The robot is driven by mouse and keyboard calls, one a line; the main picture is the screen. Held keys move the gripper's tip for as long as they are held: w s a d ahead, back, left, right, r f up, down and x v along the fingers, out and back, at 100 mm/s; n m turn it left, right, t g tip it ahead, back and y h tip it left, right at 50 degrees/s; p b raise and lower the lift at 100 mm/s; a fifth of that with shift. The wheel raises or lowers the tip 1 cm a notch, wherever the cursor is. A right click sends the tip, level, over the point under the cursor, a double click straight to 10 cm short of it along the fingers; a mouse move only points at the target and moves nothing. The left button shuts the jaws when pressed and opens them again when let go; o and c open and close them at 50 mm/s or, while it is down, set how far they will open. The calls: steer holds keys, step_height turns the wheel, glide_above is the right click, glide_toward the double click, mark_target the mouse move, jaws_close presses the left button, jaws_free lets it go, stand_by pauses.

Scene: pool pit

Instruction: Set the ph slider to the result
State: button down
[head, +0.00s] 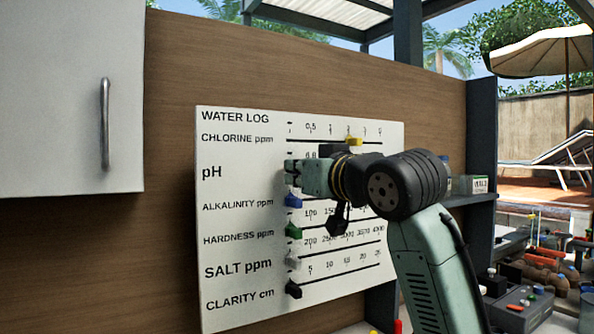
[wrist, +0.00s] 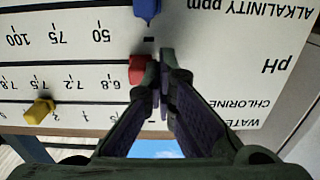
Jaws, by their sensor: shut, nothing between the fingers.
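The white WATER LOG board (head: 225,150) hangs on the wooden wall, with rows of scales and coloured sliders. The red slider of the pH row (wrist: 138,70) stands at the low end of its track, just before the 6.8 mark. In the head view it is hidden by my gripper (head: 291,171), which is at the left end of the pH row. In the upside-down wrist view my gripper (wrist: 164,68) is shut and empty, its fingertips close beside the red slider on its low-value side. Whether they touch it I cannot tell.
The yellow chlorine slider (head: 354,141) stands partway along its row. Blue (head: 293,201), green (head: 293,231), grey (head: 292,258) and black (head: 293,290) sliders stand at the left ends below. A white cabinet (head: 60,100) is at left; a cluttered bench is at lower right.

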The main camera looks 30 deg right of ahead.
steer(key=s+d+b, duration=0.1)
steer(key=s, duration=0.6)
steer(key=shift+d, duration=0.2)
stand_by(1.2)
steer(key=shift+s, duration=0.1)
stand_by(0.3)
